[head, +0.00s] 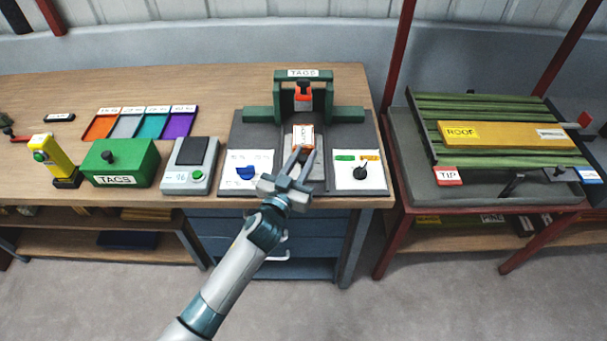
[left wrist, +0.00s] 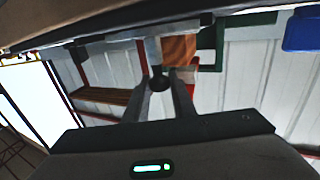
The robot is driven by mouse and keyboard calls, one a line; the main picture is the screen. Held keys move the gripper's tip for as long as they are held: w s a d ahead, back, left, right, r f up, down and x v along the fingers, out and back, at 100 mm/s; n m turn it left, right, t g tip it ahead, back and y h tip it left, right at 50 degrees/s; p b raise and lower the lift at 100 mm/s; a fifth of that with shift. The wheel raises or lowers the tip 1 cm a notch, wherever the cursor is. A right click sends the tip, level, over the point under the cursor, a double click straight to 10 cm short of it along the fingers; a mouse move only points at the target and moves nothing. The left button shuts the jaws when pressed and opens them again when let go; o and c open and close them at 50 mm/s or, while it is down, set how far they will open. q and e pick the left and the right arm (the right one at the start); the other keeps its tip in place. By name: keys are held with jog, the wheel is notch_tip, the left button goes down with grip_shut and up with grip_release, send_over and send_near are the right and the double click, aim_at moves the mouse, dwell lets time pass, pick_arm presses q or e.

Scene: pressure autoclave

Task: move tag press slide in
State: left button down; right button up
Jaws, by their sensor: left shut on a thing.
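The tag press (head: 348,114) is a green frame with a TAGS sign on a dark base. An orange-red punch head (head: 303,92) hangs in its middle. Below it, a slide (head: 303,137) with a white and orange top lies in the channel, in front of the frame. My left gripper (head: 302,157) reaches in from the front at the slide's near end. In the left wrist view, the fingers (left wrist: 158,85) are shut on a small dark round knob (left wrist: 158,81), apparently the slide's. The fingers hide part of the slide's near end. My right gripper is not in view.
White panels with a blue knob (head: 246,174) and a black knob (head: 360,172) flank the channel. A grey device (head: 189,178), a green TAGS box (head: 132,166) and coloured trays (head: 140,123) stand left. A green slatted rack (head: 490,105) stands right, across a gap.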

aim_at(303, 143)
pick_arm(q)
jog(key=w+b, duration=0.1)
jog(key=w, duration=0.4)
jog(key=shift+w, duration=0.25)
jog(key=shift+r, duration=0.15)
jog(key=c, duration=1.7)
grip_release()
jog(key=shift+c, duration=0.2)
jog(key=shift+o, duration=1.3)
jog(key=shift+w, duration=0.1)
jog(key=b+v, duration=0.3)
jog(key=v, duration=1.4)
jog(key=shift+b, duration=0.3)
